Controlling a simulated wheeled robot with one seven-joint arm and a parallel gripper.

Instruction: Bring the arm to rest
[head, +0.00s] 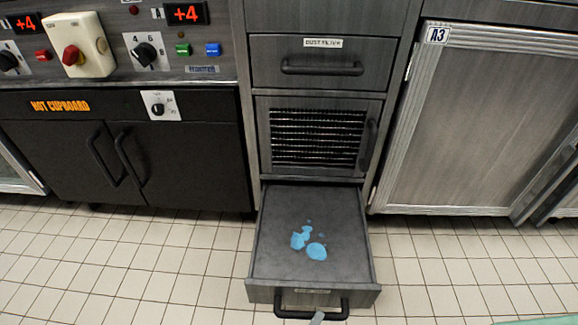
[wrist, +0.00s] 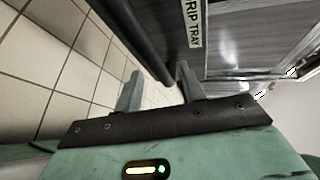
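My gripper (wrist: 159,72) is open in the wrist view, its two grey fingers apart. The black handle bar (wrist: 148,45) of the drip tray drawer passes just beyond or between the fingertips; I cannot tell which. No grip on it shows. In the head view the drip tray drawer (head: 275,262) is pulled out low in the middle unit, with blue spills on its floor. A fingertip of my gripper (head: 317,318) shows at its black handle (head: 338,312) at the bottom edge. Most of my arm is out of the head view.
Above the drawer are a grille door (head: 315,138) and a dust filter drawer (head: 320,62), both shut. A black hot cupboard (head: 60,165) stands left and cabinet A3 (head: 480,120) right. Tiled floor (head: 130,265) is clear on both sides of the open drawer.

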